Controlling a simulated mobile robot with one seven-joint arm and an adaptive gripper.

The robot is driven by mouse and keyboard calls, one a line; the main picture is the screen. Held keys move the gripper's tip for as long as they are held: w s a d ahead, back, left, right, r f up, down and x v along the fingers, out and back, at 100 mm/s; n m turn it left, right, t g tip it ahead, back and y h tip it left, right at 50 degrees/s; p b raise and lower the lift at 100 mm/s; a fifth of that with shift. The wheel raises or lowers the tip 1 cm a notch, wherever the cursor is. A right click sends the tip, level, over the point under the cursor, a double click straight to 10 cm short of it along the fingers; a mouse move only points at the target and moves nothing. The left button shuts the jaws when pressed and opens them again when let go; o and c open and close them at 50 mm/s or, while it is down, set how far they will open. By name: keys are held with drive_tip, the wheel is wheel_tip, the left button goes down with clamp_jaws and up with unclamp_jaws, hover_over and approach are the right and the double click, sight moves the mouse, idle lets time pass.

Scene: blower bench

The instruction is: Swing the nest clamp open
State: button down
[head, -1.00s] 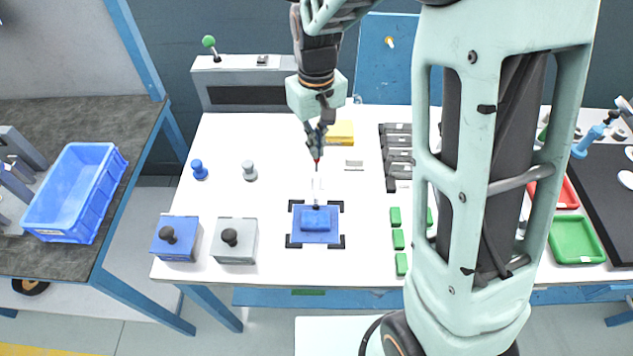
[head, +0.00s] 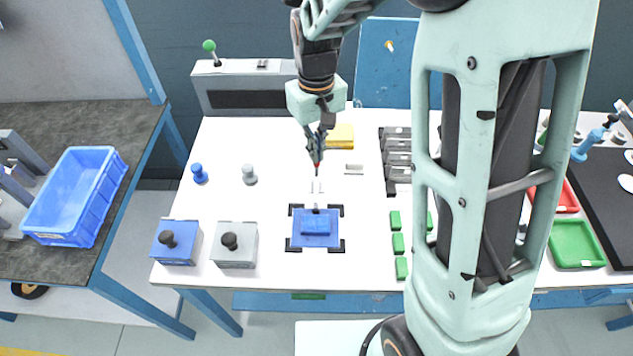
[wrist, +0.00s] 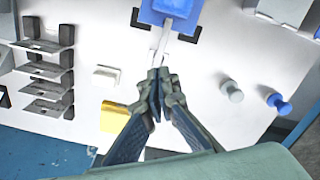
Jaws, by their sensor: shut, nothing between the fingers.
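The nest is a blue plate (head: 300,240) with dark corner brackets on the white table, and a blue block (head: 316,227) lies in it. The nest clamp (head: 316,188) is a slim pale lever at the nest's back edge, pointing away from the block; it also shows in the wrist view (wrist: 162,42). My gripper (head: 317,165) points down just behind the clamp. In the wrist view my gripper (wrist: 157,74) has its fingers together at the near end of the lever, with nothing seen between them. I cannot tell whether they touch it.
A yellow block (head: 340,135) and a small pale block (head: 354,169) lie behind the nest. A grey rack (head: 397,155) and green blocks (head: 398,243) stand right. Blue (head: 199,173) and grey (head: 249,174) knobs and two knobbed boxes (head: 235,245) stand left.

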drive_tip(key=shift+f, duration=0.15)
drive_tip(key=shift+f+b, duration=1.45)
drive_tip(key=shift+f, duration=0.45)
drive_tip(key=shift+w, duration=0.15)
